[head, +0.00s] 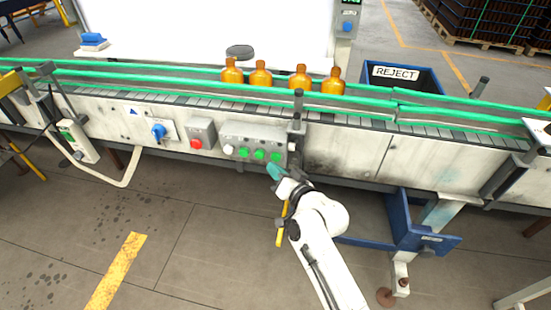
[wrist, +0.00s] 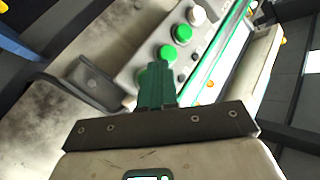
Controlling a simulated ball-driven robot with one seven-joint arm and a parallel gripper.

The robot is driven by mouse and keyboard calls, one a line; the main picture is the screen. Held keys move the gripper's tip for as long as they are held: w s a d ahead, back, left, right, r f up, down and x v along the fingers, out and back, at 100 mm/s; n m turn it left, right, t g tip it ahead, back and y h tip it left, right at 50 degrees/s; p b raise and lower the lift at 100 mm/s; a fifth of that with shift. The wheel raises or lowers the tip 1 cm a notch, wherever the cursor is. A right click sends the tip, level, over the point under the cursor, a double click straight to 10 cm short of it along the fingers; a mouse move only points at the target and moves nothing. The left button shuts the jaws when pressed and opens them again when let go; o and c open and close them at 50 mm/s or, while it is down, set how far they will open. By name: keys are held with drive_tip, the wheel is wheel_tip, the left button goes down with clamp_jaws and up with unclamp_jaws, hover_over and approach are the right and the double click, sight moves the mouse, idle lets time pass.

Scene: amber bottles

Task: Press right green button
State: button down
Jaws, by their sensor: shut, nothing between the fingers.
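The right green button (head: 275,157) is the last in a row on the grey control box (head: 252,136) on the conveyor's front. In the wrist view, part of this button (wrist: 143,76) shows beside the fingertips, which cover the rest. A middle green button (head: 259,155), a left green button (head: 244,152) and a white button (head: 228,149) share the row. My gripper (head: 271,168) is shut and empty, with teal fingers just below and in front of the right green button. In the wrist view, the closed fingers (wrist: 158,75) overlap it; I cannot tell whether they touch.
A red button box (head: 201,134) and a blue rotary switch (head: 158,131) are left of the control box. A dark post (head: 298,110) stands at its right. Several amber bottles (head: 300,76) stand on the conveyor behind green rails. Floor in front is mostly clear.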

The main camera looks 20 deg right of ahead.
drive_tip(key=shift+w+d+b, duration=0.25)
drive_tip(key=shift+w+b, duration=0.1)
drive_tip(key=shift+w+d+b, duration=0.3)
drive_tip(key=shift+w+b, duration=0.05)
drive_tip(key=shift+b, duration=0.05)
idle(1.0)
idle(0.3)
drive_tip(key=shift+s+a+p, duration=0.5)
drive_tip(key=shift+s+p, duration=0.15)
drive_tip(key=shift+s, duration=0.05)
drive_tip(key=s+a+p, duration=0.1)
drive_tip(key=s+p, duration=0.1)
drive_tip(key=s+a+p, duration=0.2)
idle(0.4)
